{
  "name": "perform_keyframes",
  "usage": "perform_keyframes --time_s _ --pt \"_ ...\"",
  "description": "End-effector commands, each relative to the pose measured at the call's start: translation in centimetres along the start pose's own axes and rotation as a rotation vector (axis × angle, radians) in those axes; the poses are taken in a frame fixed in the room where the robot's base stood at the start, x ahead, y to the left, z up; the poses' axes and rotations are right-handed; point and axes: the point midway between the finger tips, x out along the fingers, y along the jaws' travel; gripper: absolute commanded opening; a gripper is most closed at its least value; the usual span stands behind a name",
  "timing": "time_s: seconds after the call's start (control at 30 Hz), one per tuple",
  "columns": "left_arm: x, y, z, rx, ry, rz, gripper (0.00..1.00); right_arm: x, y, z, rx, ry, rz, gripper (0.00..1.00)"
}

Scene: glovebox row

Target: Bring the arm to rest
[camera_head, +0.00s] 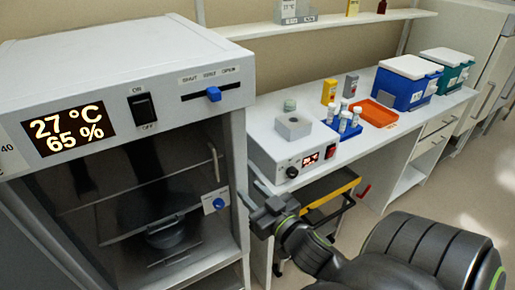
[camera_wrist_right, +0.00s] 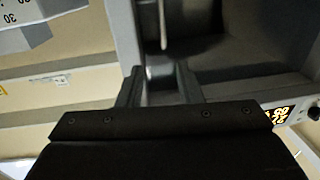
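My right arm comes in from the lower right of the head view. Its gripper (camera_head: 252,192) is beside the right edge of the white cabinet's open-looking front, pointing left. In the right wrist view the two fingers of this gripper (camera_wrist_right: 159,84) stand apart, with a gap between them. Nothing is clearly held; a pale bar lies beyond the gap. My left gripper is in neither view.
The white cabinet (camera_head: 110,60) shows 27 °C and 65 %, with a blue slider (camera_head: 214,94) and a dark interior. A bench behind carries a blue box (camera_head: 405,88), an orange tray (camera_head: 376,113) and a vial rack (camera_head: 344,128). A yellow-topped cart (camera_head: 332,190) stands beneath. Floor at right is clear.

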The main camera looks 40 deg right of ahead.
Motion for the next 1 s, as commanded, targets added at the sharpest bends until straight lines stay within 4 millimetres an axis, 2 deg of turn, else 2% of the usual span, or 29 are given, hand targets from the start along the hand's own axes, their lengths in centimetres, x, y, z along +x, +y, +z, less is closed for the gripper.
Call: perform_keyframes --time_s 0.2,0.8,0.87,0.93,1.0 --pt "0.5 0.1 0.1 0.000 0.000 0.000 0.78 -1.4 0.0 0.0 0.000 0.001 -0.001 0.33" --pt "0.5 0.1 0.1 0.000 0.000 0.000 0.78 -1.5 0.0 0.0 0.000 0.000 0.000 0.33" --pt "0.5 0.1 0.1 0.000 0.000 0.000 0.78 -1.4 0.1 0.5 -0.002 -0.009 0.003 0.33" --pt "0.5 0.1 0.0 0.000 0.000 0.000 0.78 -1.0 0.5 1.9 -0.008 -0.037 0.012 0.33" --pt "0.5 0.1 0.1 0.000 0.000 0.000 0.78 -0.5 1.1 4.5 -0.019 -0.088 0.026 0.33"
